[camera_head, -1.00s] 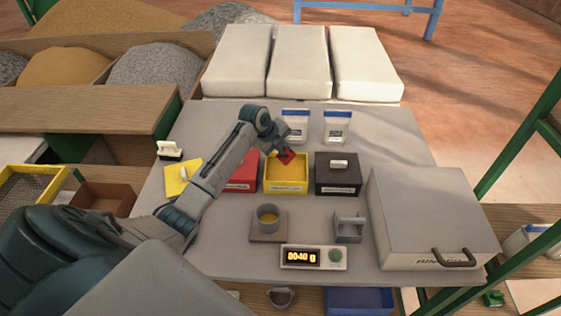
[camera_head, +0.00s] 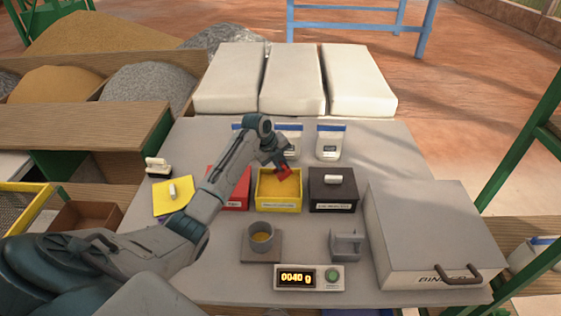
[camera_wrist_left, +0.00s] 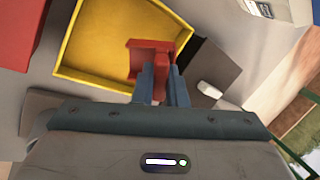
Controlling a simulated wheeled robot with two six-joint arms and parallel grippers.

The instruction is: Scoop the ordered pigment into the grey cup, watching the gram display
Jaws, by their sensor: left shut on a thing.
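My left gripper (camera_head: 279,160) is shut on a red scoop (camera_head: 285,172), which shows at the back edge of the open yellow bin (camera_head: 279,206). The bin holds yellow pigment (camera_head: 275,188). In the left wrist view the scoop (camera_wrist_left: 146,53) sits between the fingertips (camera_wrist_left: 160,85), over the bin's edge. I cannot tell whether it holds pigment. The grey cup (camera_head: 262,236) stands on a square plate (camera_head: 260,257) with some yellow inside. The gram display (camera_head: 297,278) reads 0040 g. My right gripper is not in view.
A red bin (camera_head: 236,201) stands left of the yellow one, partly behind my arm. A lidded black bin (camera_head: 331,205) stands right. A yellow lid (camera_head: 173,205) lies at left. A grey stand (camera_head: 346,245) and large grey box (camera_head: 425,235) stand at right. White-blue containers (camera_head: 331,142) stand behind.

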